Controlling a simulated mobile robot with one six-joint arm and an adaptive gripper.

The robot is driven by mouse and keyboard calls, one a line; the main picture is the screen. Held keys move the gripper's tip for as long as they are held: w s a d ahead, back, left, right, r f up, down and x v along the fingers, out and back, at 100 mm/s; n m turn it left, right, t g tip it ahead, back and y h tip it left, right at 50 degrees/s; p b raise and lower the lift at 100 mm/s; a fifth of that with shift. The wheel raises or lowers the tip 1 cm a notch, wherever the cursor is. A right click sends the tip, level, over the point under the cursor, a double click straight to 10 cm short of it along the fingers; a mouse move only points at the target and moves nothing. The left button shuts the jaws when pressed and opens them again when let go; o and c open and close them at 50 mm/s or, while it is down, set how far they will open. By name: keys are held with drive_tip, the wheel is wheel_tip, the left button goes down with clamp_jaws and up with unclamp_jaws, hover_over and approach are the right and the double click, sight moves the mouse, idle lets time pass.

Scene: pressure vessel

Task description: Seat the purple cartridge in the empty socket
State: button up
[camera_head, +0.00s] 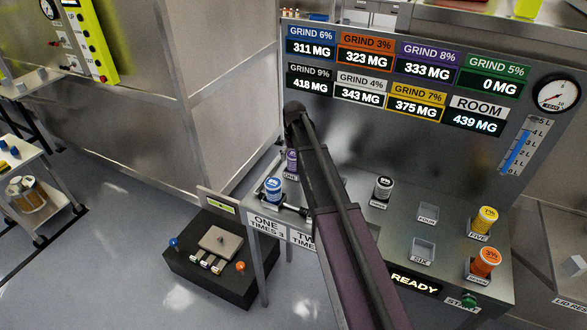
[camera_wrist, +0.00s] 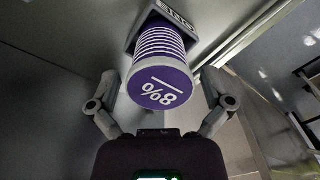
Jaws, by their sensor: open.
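The purple cartridge (camera_wrist: 160,72) shows in the wrist view, its round "8%" end facing my camera and its far end at a labelled grey holder (camera_wrist: 172,12). My gripper (camera_wrist: 163,88) is open, with one finger on each side of the cartridge and small gaps visible. In the head view the purple cartridge (camera_head: 291,161) is partly hidden just left of my arm. Two empty clear sockets show on the panel: one labelled FOUR (camera_head: 429,211) and one labelled SIX (camera_head: 423,249). My arm hides part of the panel between the cartridges.
A blue cartridge (camera_head: 273,188), a black one (camera_head: 384,186), a yellow one (camera_head: 486,220) and an orange one (camera_head: 485,262) stand around the sockets. A green START button (camera_head: 469,300) is at the front edge. A display board with a gauge (camera_head: 556,93) rises behind.

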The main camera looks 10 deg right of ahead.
drive_tip(key=shift+f+b, duration=0.75)
drive_tip(key=shift+f, duration=0.25)
drive_tip(key=c, duration=1.2)
